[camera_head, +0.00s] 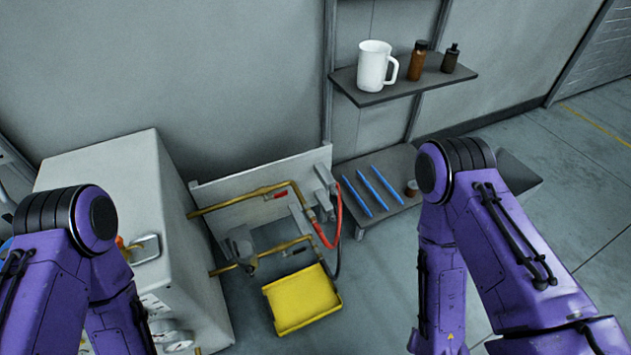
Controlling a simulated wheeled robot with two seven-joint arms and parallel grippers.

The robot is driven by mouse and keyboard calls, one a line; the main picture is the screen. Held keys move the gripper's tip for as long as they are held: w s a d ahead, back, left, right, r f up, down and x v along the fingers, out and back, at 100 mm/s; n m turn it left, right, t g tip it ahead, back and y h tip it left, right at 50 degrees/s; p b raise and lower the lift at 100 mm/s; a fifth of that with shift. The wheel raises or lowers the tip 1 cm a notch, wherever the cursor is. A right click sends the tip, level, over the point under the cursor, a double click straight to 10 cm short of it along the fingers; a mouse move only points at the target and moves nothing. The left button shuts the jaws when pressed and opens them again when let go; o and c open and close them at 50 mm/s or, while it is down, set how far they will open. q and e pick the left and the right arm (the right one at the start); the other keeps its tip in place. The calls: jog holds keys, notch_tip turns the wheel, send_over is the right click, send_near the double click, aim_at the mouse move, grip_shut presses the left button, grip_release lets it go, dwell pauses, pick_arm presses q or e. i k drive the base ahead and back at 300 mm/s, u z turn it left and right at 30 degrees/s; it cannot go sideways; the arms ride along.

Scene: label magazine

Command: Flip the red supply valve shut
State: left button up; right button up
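A small red handle (276,194), which looks like the red supply valve, sits just below the upper brass pipe (235,202) in front of a pale panel. It appears to lie roughly along the pipe, but it is too small to tell its exact position. A red hose (336,220) with a red fitting curves down at the pipes' right end. My two purple arms come in at the lower left and lower right, both well apart from the valve. Neither gripper shows in the view.
A grey cabinet (110,180) stands left of the pipes. A yellow bin (302,299) is on the floor below them. A low shelf at right holds blue sticks (371,191). An upper shelf (425,83) holds a white jug (374,66), a brown bottle (417,61) and a dark bottle (450,58).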

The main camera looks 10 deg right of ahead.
aim_at(285, 192)
jog(key=k, duration=0.65)
jog(key=z, duration=0.85)
jog(key=i, duration=1.4)
jog(key=u, duration=0.45)
